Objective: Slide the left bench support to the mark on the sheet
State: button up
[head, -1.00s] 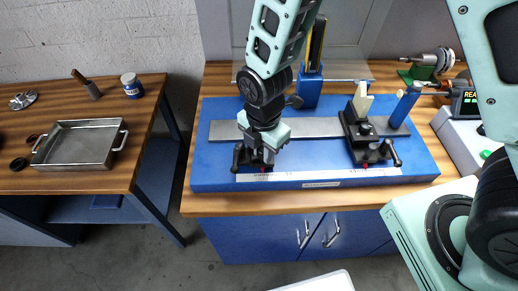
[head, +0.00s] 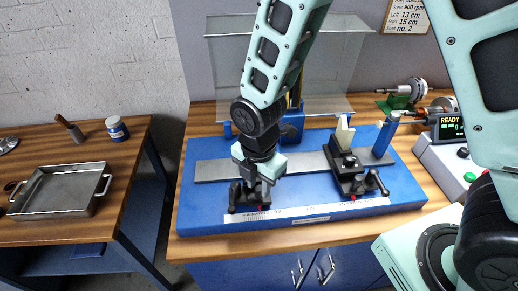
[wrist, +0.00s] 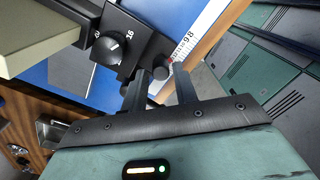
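The left bench support (head: 246,197) is a black carriage at the left of the blue bench, on its steel rail. Its upper part is hidden by my gripper (head: 256,176) in the head view. In the wrist view the left support (wrist: 140,42) shows a round knob, and my gripper's fingers (wrist: 160,88) stand closely on either side of a black part of it. They look shut on it, though the contact is partly hidden. The sheet (head: 407,16) on the back wall reads Left 13 cm, Right 15 cm. A white scale (head: 300,213) runs along the bench front.
The right support (head: 347,172) stands farther right on the rail (head: 215,170). A clear screen (head: 340,60) stands behind the bench. A display reading READY (head: 450,127) is at the right. A metal tray (head: 62,190) lies on the left table.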

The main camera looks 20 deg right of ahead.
notch_tip(320, 180, up, 15)
jog(key=b, duration=0.1)
jog(key=shift+r, duration=0.2)
dwell(0.4)
jog(key=s+d+f+m, duration=0.1)
jog(key=s+m, duration=1.3)
jog(key=m, duration=0.3)
jog(key=shift+s+d+f+y+b, duration=0.3)
jog(key=shift+s+d+f+b, duration=0.05)
jog(key=shift+d, duration=0.05)
dwell(0.7)
